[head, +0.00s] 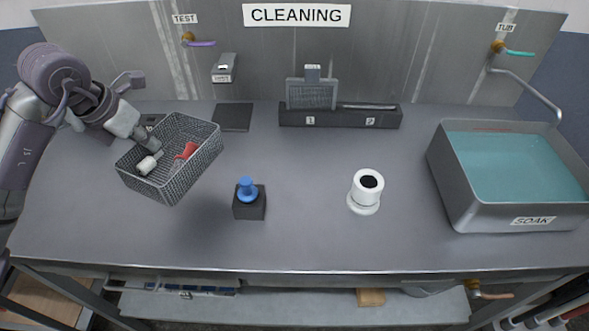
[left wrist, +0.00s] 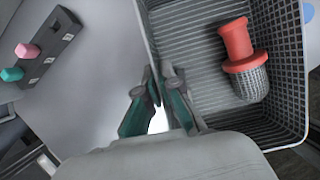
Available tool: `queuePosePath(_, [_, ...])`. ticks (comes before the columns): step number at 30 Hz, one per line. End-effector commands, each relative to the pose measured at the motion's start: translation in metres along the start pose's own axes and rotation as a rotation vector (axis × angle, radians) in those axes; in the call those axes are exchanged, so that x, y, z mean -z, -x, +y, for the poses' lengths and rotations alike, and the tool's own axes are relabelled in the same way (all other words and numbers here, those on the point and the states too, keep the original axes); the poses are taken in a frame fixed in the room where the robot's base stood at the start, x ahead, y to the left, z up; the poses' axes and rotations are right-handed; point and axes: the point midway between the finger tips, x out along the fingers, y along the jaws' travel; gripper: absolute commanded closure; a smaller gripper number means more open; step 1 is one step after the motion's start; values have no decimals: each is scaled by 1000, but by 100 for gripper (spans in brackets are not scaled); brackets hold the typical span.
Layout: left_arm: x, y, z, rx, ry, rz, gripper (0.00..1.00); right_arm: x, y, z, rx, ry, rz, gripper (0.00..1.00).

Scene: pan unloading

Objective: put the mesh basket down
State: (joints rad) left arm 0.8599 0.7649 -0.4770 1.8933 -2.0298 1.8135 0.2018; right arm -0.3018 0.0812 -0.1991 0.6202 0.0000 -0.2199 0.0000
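The mesh basket (head: 176,187) is a grey wire-mesh tray at the left of the bench in the head view, tilted and apparently held above the steel top. My left gripper (head: 150,143) is shut on its wall. A white cylinder (head: 147,165) shows in the basket in the head view. My right gripper is not in view.
A blue knob on a black block (head: 250,203) stands right of the basket. Further right are a white cup-like piece (head: 365,190) and the SOAK tub (head: 470,212) of teal liquid. A dark mat (head: 233,117) lies behind. The front left bench top is clear.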

Motion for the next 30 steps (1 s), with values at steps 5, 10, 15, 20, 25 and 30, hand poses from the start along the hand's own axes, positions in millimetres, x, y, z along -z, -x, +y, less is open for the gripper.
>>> queuePosePath(5, [-6,3,18,-109,267,-7,100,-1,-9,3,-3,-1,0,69])
queuePosePath(10, [-8,5,26,-150,371,-6,100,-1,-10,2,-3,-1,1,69])
queuePosePath(15, [-7,6,27,-153,380,-5,100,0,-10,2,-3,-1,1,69])
queuePosePath(20, [5,2,36,-152,380,-2,100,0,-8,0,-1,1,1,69])
queuePosePath(25, [37,-7,59,-154,381,3,100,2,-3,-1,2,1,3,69])
queuePosePath(30, [71,-17,85,-152,381,2,100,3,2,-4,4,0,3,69])
